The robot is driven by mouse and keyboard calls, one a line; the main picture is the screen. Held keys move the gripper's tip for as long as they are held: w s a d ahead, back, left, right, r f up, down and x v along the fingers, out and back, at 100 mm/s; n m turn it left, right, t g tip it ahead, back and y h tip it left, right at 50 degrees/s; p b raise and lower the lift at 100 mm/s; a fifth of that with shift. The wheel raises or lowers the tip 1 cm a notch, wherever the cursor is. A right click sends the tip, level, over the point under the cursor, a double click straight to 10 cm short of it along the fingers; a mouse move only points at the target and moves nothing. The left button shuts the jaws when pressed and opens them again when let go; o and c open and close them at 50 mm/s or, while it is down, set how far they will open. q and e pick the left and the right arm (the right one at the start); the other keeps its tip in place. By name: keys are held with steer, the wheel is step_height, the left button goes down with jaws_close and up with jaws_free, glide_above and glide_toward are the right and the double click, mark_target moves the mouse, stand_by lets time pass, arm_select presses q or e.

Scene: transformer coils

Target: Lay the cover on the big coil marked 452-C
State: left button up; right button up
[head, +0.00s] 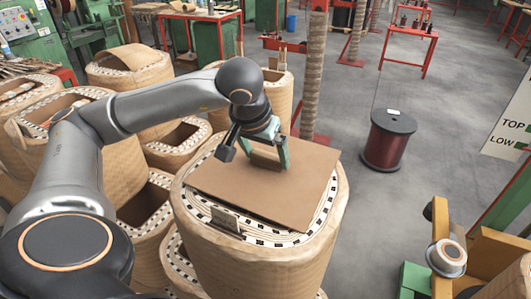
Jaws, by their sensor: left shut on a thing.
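The cover (245,195) is a flat brown square sheet. It lies over the top of the big coil (245,265) in the middle of the head view, turned a little so that one corner reaches toward the coil's right rim. I cannot tell whether it rests fully on the coil. The coil's pale rim with dark spacers shows around the cover. A small tag (225,218) stands at the coil's front left; its writing is too small to read. My left gripper (268,163) is shut on the cover near its far side. My right gripper is not in view.
Several other paper-wrapped coils (128,66) crowd the left and back. A dark red wire spool (388,140) stands on the open grey floor to the right. A wrapped post (312,75) rises just behind the coil. Yellow and green machinery (440,245) stands at the lower right.

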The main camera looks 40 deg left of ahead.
arm_select(q)
steer(key=shift+f+b, duration=0.35)
steer(key=o, duration=1.3)
steer(key=shift+o, duration=0.2)
steer(key=p+v, duration=0.1)
steer(key=v, duration=1.1)
steer(key=shift+r+p, duration=0.35)
steer(key=shift+f, duration=0.1)
